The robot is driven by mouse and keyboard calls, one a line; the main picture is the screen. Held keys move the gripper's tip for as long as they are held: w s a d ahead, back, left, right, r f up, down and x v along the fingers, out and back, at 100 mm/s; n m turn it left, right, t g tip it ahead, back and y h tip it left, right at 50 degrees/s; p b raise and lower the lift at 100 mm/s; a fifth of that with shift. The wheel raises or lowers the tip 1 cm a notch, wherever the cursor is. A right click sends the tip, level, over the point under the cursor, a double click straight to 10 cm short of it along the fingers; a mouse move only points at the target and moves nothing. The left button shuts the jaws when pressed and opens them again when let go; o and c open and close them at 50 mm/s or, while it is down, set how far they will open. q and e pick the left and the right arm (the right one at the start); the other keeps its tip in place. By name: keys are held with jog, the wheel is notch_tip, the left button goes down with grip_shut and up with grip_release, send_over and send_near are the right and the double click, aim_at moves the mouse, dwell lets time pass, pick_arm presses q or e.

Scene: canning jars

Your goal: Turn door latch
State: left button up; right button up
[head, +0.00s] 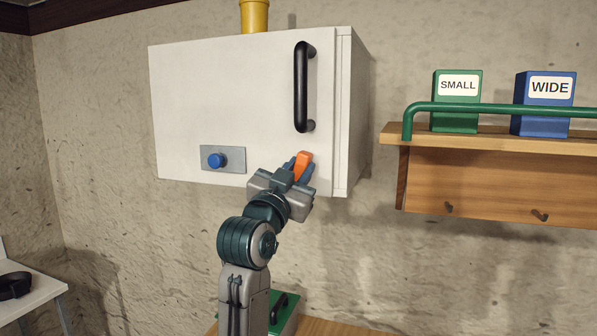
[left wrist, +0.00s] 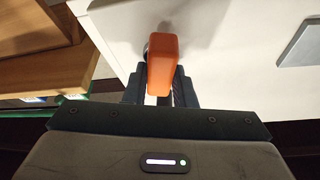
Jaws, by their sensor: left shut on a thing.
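The orange door latch (head: 303,164) sits near the lower right corner of the white cabinet door (head: 225,100). My left gripper (head: 297,172) reaches up from below and is shut on the latch, with a finger on each side of it. In the left wrist view the latch (left wrist: 162,62) stands between the fingers of my left gripper (left wrist: 161,90), in front of the white door. The latch's base is partly hidden. The door looks closed. My right gripper is in neither view.
A black vertical handle (head: 303,88) is above the latch. A grey plate with a blue knob (head: 217,160) is to its left. A wooden shelf (head: 490,140) with a green rail, a green SMALL box (head: 456,112) and a blue WIDE box (head: 543,112) is at right.

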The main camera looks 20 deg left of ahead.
pick_arm(q)
jog(key=m+g+h, duration=0.1)
jog(key=m, duration=0.2)
jog(key=m+h, duration=0.2)
jog(key=m, duration=0.1)
jog(key=shift+m+g, duration=0.3)
jog(key=shift+g, duration=0.1)
jog(key=m+g, duration=0.1)
jog(key=m, duration=0.2)
jog(key=shift+h, duration=0.4)
jog(key=m, duration=0.2)
jog(key=m+g, duration=0.1)
jog(key=m, duration=0.1)
jog(key=shift+g+h, duration=0.3)
jog(key=shift+m+g+p, duration=0.3)
jog(key=shift+m+g, duration=0.4)
jog(key=shift+m, duration=1.4)
jog(key=shift+f, duration=0.1)
jog(key=o, duration=1)
